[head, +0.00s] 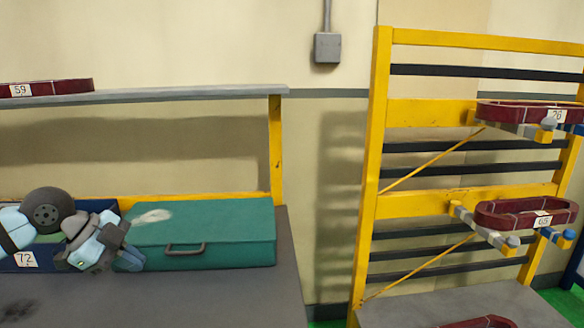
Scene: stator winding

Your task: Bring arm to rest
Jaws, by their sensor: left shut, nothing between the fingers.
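My left arm comes in from the left, folded low over the workbench. My left gripper (118,240) is shut and empty, in front of the left end of a green toolbox (212,232). I cannot tell whether it touches the toolbox. My right gripper is not in view.
A blue bin (27,262) labelled 72 sits behind my left arm. The grey bench top (200,297) is clear in front of the toolbox. A shelf (190,93) above holds a dark red coil (60,87) labelled 59. A yellow rack (378,150) at right carries dark red coils (525,212) on pegs.

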